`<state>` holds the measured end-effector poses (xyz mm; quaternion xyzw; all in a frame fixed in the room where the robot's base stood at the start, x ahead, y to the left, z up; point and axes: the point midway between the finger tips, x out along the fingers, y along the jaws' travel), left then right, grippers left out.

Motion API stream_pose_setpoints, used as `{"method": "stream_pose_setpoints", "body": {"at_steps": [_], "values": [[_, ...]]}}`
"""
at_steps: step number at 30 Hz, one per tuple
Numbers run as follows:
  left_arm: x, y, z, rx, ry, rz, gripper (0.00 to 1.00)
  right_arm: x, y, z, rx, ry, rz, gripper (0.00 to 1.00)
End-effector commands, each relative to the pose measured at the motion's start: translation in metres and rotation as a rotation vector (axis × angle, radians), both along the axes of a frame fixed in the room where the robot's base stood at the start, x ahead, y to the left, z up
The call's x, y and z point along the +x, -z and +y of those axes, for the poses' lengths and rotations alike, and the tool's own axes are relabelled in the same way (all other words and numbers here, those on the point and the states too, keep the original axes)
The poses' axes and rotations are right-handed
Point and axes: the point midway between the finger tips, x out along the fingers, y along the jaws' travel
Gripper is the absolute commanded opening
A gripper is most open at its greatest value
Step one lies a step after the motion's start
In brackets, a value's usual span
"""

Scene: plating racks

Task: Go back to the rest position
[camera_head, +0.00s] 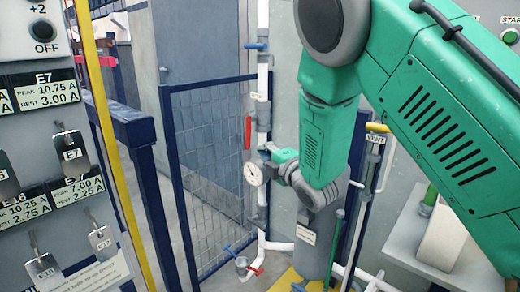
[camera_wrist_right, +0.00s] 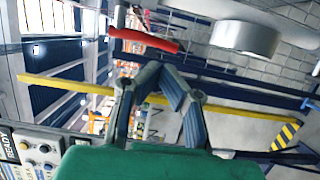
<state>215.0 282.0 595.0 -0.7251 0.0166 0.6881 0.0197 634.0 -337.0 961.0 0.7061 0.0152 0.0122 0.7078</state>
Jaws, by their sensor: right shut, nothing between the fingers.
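My right arm, green with grey joints, comes in from the right of the head view and hangs down over the pipework. Its gripper (camera_head: 271,151) is small and partly hidden there, beside a white round gauge (camera_head: 252,174) on the pipe. In the right wrist view the grey fingers of my right gripper (camera_wrist_right: 168,72) bend in toward each other, shut, with nothing held. A red valve handle (camera_wrist_right: 145,39) and a grey cylinder (camera_wrist_right: 246,38) show beyond the fingers. I cannot tell whether the gripper touches the gauge. My left gripper is in neither view.
A panel with hanging tags (camera_head: 68,146) stands close on the left. A blue mesh gate (camera_head: 210,160) and white vertical pipe (camera_head: 263,100) with a red handle (camera_head: 248,132) stand behind the gripper.

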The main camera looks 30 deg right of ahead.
Motion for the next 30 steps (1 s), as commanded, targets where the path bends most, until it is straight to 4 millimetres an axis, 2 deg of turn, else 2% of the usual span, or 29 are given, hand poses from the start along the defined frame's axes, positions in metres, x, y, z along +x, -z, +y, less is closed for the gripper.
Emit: {"method": "stream_pose_setpoints", "body": {"at_steps": [9, 12, 23, 26, 29, 30], "values": [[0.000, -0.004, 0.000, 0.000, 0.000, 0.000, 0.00, -0.056, -0.002, -0.002, -0.002, 0.001, 0.001, 0.00], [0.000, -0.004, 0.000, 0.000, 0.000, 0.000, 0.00, -0.067, -0.002, -0.002, -0.001, 0.000, 0.000, 0.00], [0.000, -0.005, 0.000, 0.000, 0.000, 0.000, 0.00, -0.078, 0.002, -0.003, 0.013, 0.002, 0.012, 0.00], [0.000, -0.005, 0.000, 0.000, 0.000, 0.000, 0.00, -0.084, 0.030, -0.002, 0.083, 0.020, 0.089, 0.00], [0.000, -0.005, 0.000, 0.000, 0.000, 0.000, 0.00, -0.101, 0.084, 0.000, 0.233, 0.069, 0.244, 0.00], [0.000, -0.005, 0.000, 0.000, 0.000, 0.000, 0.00, -0.112, 0.111, 0.002, 0.309, 0.102, 0.321, 0.00]]}}
